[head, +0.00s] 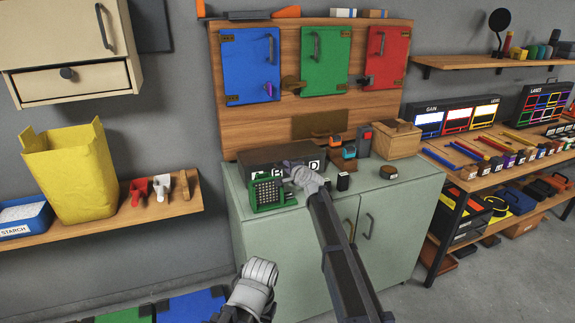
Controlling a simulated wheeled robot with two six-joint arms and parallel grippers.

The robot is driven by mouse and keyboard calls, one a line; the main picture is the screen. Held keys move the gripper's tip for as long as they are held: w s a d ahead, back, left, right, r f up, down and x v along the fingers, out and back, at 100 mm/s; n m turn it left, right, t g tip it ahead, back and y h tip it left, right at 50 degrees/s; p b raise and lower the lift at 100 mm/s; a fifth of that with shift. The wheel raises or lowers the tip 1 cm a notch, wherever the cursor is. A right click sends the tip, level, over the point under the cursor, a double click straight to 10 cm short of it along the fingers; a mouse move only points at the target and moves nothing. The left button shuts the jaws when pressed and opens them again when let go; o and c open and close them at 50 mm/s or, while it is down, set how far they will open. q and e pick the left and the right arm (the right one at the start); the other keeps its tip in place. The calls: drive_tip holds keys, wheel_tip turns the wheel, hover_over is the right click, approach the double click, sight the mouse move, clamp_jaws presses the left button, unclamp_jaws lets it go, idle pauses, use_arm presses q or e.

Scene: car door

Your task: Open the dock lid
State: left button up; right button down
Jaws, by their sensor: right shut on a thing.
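A dark, low box (262,158) with partly covered white letters on its front sits at the back left of the green cabinet top; I take it to be the dock with its lid. Its top looks closed. My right gripper (289,172) is shut at the front of this box, and the hand hides the exact grip. My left gripper (258,276) is low in the picture, in front of the cabinet and away from the box. Its fingers cannot be made out.
A green basket-like holder (268,195) stands close to the left of my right gripper. The cabinet top's front right is clear.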

drive_tip(key=w+a+r+g+h+p, duration=0.1)
drive_tip(key=w+r+g+p, duration=0.2)
drive_tip(key=r+p, duration=0.7)
drive_tip(key=shift+g+h+p, duration=0.3)
drive_tip(key=shift+g+p, duration=0.4)
drive_tip(key=shift+p, duration=2.5)
drive_tip(key=c, duration=0.9)
unclamp_jaws()
drive_tip(key=p+v, duration=0.5)
drive_tip(key=v, duration=0.2)
drive_tip(key=shift+s+r, duration=0.2)
drive_tip(key=shift+s, duration=0.1)
